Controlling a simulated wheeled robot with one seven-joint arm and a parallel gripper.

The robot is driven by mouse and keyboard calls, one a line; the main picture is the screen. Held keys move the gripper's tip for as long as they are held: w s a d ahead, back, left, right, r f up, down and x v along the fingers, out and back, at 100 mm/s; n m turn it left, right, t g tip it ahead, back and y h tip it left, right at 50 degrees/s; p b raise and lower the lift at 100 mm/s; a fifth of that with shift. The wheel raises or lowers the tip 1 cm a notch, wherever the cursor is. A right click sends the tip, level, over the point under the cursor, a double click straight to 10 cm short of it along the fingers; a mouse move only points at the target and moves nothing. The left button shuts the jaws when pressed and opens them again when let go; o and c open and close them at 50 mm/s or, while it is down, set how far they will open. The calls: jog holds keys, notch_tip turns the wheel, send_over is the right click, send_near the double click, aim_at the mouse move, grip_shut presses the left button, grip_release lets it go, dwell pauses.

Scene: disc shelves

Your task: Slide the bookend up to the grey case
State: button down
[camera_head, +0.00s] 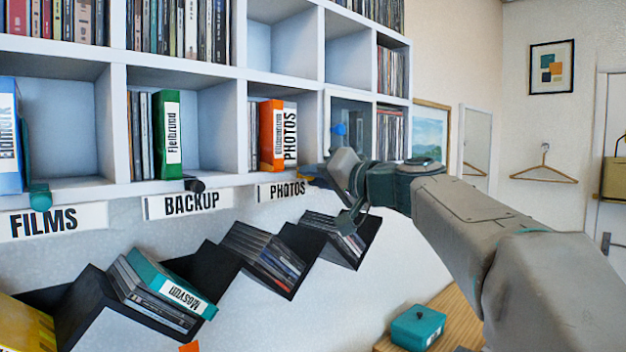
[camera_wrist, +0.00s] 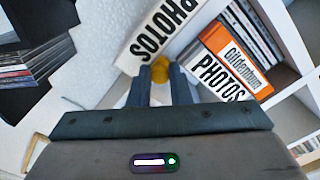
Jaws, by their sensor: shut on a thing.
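My gripper (camera_wrist: 161,78) is shut on a yellow knob (camera_wrist: 160,66), which I take to be the bookend's handle. In the head view the knob is a small yellow patch at the shelf edge beside the PHOTOS label, mostly behind my gripper (camera_head: 312,178). The rest of the bookend is hidden or not clear. Inside that compartment, an orange case (camera_head: 271,134) with a white label stands upright, with a white PHOTOS face on its right. Several thin cases (camera_head: 254,137) stand to its left. I cannot single out the grey case with certainty.
The FILMS and BACKUP compartments to the left hold a blue case (camera_head: 9,140), a green case (camera_head: 167,134), and teal (camera_head: 40,195) and black (camera_head: 194,184) knobs. Dark slanted racks (camera_head: 285,260) lie below. A teal box (camera_head: 418,327) sits on a wooden top.

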jog(key=c, duration=1.3)
grip_release()
jog(key=shift+d, duration=0.1)
jog(key=shift+c, duration=0.2)
jog(key=b+v, duration=0.4)
jog(key=v, duration=0.9)
jog(key=shift+s+d+b, duration=0.2)
jog(key=shift+s+b, duration=0.15)
jog(key=shift+b, duration=0.05)
jog(key=s+a+f+m+g+h, duration=0.1)
jog(key=s+f+g+h, duration=0.15)
jog(key=f, duration=0.95)
jog(key=s+a+f+g+h, duration=0.2)
jog(key=f+g+h, duration=0.1)
jog(key=f, duration=1)
jog(key=s+d+f+n+g+h, duration=0.1)
jog(key=s+d+f+g+h, duration=0.1)
jog(key=s+f, duration=0.5)
jog(key=s+d+f+g+h, duration=0.2)
jog(key=s+f, duration=0.5)
jog(key=f, duration=0.7)
jog(key=shift+d+n+g+h, duration=0.35)
jog(key=shift+g+h, duration=0.2)
jog(key=shift+h, duration=0.6)
